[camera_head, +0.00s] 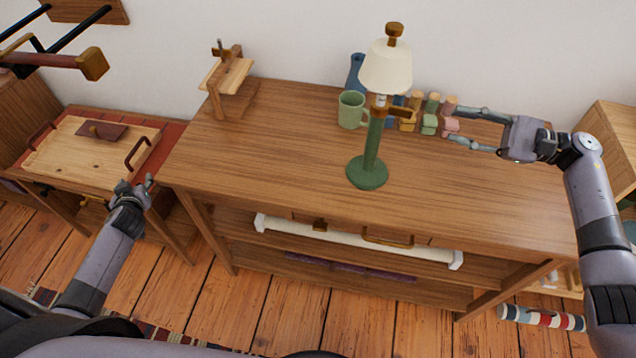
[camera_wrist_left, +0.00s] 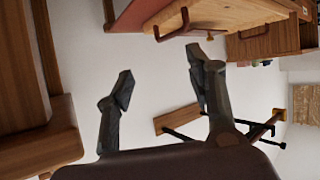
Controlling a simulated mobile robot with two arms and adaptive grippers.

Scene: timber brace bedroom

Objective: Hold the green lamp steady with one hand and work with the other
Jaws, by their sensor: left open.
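The green lamp (camera_head: 372,150) stands upright on the wooden table (camera_head: 260,165), with a round green base, a green stem and a cream shade (camera_head: 385,68) topped by a brown knob. A small brown crosspiece sits on the stem below the shade. My right gripper (camera_head: 455,125) is open to the right of the lamp, apart from it, its fingers pointing left toward the small coloured pieces. My left gripper (camera_head: 136,188) is open and empty, left of the table and low by the red-topped cabinet. In the left wrist view its two fingers (camera_wrist_left: 160,90) are spread with nothing between them.
A green mug (camera_head: 351,109) and a blue vessel (camera_head: 357,70) stand behind the lamp. Several small coloured pieces (camera_head: 429,125) are beside the right gripper. A wooden stand (camera_head: 228,78) is at the back left. The table's front left is clear.

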